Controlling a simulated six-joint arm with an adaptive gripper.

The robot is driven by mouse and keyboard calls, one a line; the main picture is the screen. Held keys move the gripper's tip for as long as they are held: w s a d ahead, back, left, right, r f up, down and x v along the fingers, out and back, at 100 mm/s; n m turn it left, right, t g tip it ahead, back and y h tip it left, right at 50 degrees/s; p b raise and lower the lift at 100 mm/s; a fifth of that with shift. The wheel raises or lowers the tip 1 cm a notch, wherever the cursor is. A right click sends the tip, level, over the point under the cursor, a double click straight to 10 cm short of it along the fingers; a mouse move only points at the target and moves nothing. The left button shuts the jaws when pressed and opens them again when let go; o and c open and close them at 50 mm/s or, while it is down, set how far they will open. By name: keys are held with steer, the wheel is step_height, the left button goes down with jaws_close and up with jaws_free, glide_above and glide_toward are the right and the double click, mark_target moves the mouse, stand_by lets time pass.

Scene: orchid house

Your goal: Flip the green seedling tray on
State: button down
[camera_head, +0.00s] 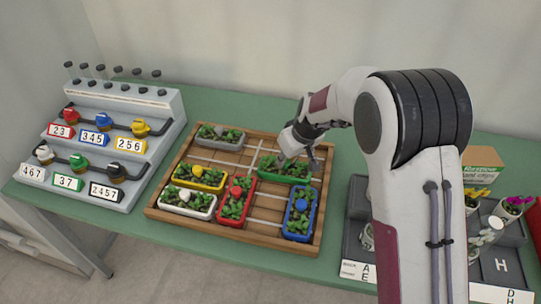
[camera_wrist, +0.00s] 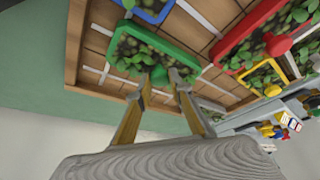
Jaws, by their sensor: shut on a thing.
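The green seedling tray (camera_head: 285,180) holds small plants and lies at the right back of the wooden frame (camera_head: 172,212). In the wrist view the green tray (camera_wrist: 165,43) sits straight ahead of the fingers. My gripper (camera_head: 290,158) is over this tray, and my fingers hide part of it in the head view. In the wrist view my gripper (camera_wrist: 165,78) has its two fingertips on either side of the green knob (camera_wrist: 160,73) at the tray's middle, shut on it. The tray appears to lie flat in the frame.
Grey (camera_head: 210,143), yellow (camera_head: 190,184), white (camera_head: 180,211), red (camera_head: 230,221) and blue (camera_head: 297,236) trays share the frame. A panel of coloured, numbered valves (camera_head: 105,135) stands left. Dark racks (camera_head: 355,200) with pots and a cardboard box (camera_head: 482,162) stand right.

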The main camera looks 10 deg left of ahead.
mark_target(293, 167)
steer(key=shift+d, duration=1.65)
steer(key=c, duration=1.8)
jaws_free()
steer(key=shift+d, duration=0.15)
steer(key=shift+c, duration=0.2)
steer(key=shift+a, duration=0.2)
steer(key=shift+r, duration=0.2)
steer(key=v, duration=1.1)
steer(key=shift+d+r, duration=0.15)
steer(key=shift+r, duration=0.05)
steer(key=shift+s+m, duration=0.2)
steer(key=shift+m, duration=0.1)
